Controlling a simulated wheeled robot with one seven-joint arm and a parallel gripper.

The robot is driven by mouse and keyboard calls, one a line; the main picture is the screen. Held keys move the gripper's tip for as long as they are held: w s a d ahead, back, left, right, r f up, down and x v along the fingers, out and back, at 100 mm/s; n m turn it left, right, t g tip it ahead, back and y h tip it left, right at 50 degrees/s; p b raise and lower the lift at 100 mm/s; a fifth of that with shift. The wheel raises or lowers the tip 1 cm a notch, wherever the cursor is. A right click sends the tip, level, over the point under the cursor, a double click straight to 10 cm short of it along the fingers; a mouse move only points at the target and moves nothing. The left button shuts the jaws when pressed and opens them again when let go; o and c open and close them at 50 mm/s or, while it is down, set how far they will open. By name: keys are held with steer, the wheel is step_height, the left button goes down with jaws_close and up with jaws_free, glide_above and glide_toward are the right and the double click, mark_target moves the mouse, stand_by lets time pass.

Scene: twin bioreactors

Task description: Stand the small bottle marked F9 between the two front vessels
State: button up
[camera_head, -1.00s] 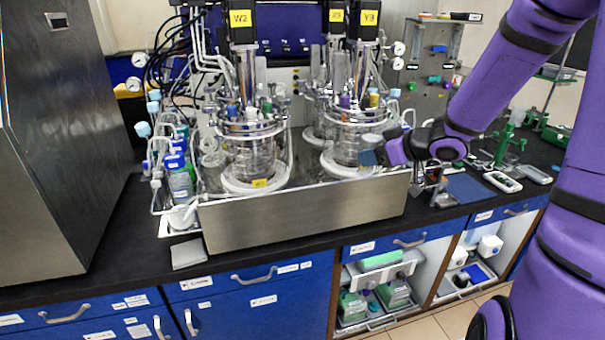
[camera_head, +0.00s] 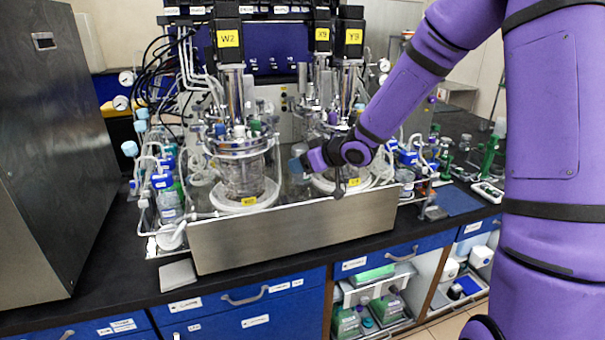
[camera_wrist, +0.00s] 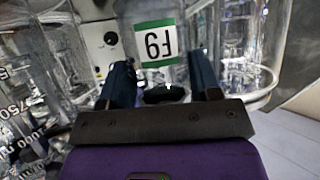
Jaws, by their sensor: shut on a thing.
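The small bottle (camera_wrist: 155,35) shows in the wrist view, clear, with a green-and-white F9 label that appears upside down there. My gripper (camera_wrist: 158,82) is shut on it, with one dark finger at each side. In the head view my gripper (camera_head: 299,165) is above the steel tray, at the gap's right side, partly covering the right front vessel. The left front vessel (camera_head: 243,178), below the W2 tag, stands on a white ring. The right front vessel (camera_head: 325,183), below the Y3 tag, is partly hidden by my arm. I cannot tell whether the bottle touches the tray.
The steel tray's front wall (camera_head: 295,232) rises before both vessels. Glassware flanks the bottle closely in the wrist view, including a graduated vessel (camera_wrist: 30,95) at left. Tubing and bottles (camera_head: 165,190) crowd the left side. A large steel cabinet (camera_head: 50,150) stands further left.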

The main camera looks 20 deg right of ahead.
steer(key=shift+w+a+f, duration=0.1)
steer(key=shift+f, duration=0.8)
steer(key=shift+w+a+f, duration=0.1)
steer(key=shift+f, duration=0.75)
steer(key=shift+f, duration=0.1)
steer(key=o, duration=1)
